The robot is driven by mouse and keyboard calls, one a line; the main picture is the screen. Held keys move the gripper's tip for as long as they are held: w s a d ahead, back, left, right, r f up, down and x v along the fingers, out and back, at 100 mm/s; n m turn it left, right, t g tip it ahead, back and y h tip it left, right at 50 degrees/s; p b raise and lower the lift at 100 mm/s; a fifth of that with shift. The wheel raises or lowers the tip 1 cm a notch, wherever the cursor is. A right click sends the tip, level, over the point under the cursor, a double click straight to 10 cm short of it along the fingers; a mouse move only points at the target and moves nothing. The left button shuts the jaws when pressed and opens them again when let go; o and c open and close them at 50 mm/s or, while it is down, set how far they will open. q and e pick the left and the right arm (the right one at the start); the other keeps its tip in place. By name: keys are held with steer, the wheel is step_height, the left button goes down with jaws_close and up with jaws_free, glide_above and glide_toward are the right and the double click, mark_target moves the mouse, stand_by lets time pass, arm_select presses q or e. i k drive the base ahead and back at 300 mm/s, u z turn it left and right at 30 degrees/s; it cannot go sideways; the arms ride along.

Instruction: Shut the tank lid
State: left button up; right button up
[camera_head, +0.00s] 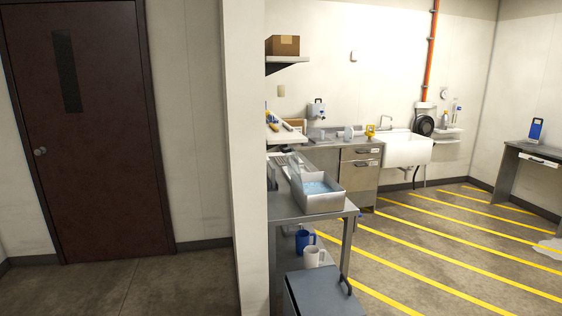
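A metal tank (320,204) stands on a steel table at the middle of the view. Its top is open and a pale blue surface shows inside. A thin light panel (295,171) stands up at its left side; it looks like the lid, raised, but it is too small to be sure. Neither of my grippers is in view.
The steel table (285,208) stands just past the end of a white wall (247,150). A blue jug (302,240) and a white jug (314,256) sit below its top. A grey box (318,293) with a dark handle stands in front. Yellow-striped floor (430,250) lies open to the right.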

mark_target(290, 156)
steer(key=u, duration=0.7)
steer(key=i, duration=1.45)
steer(key=z, duration=0.5)
